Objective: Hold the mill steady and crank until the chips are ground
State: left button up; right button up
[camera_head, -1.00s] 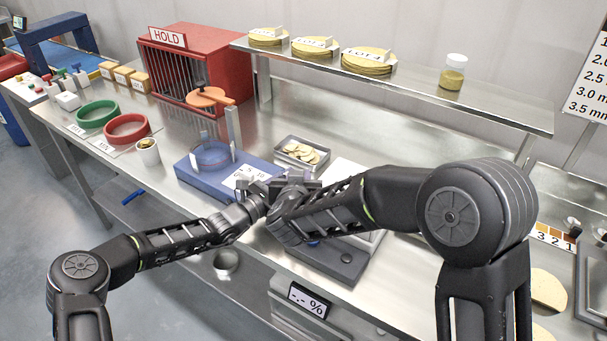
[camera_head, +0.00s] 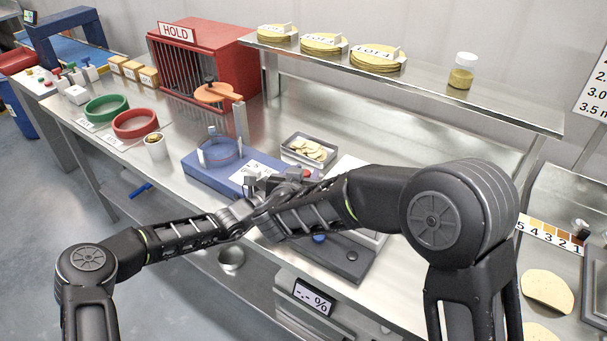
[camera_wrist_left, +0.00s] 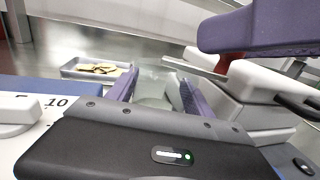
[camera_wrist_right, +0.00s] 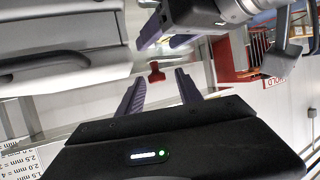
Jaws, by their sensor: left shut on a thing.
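The mill is mostly hidden by my arms in the head view; its red crank knob (camera_head: 306,173) shows just behind my right gripper (camera_head: 288,182). In the left wrist view, my left gripper (camera_wrist_left: 157,92) is shut on a pale, translucent part of the mill (camera_wrist_left: 153,85). In the right wrist view, my right gripper (camera_wrist_right: 158,80) has its fingers apart, with the red knob (camera_wrist_right: 155,73) small in the gap near the tips and no contact visible. A right-gripper finger also shows above the red knob (camera_wrist_left: 232,62) in the left wrist view.
A metal tray of chips (camera_head: 294,158) lies behind the grippers. A blue device (camera_head: 200,172) stands to their left. A red HOLD cage (camera_head: 240,55) and a shelf (camera_head: 420,82) with chip stacks are at the back. A moisture display (camera_head: 312,297) is on the front edge.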

pick_arm(q)
jog(key=shift+a, duration=0.1)
pick_arm(e)
jog(key=shift+s+r, duration=0.1)
jog(key=v, duration=1.1)
jog(key=shift+s, duration=0.4)
jog(key=shift+a+r, duration=0.1)
pick_arm(q)
jog(key=o, duration=1.8)
jog(key=v, duration=1.2)
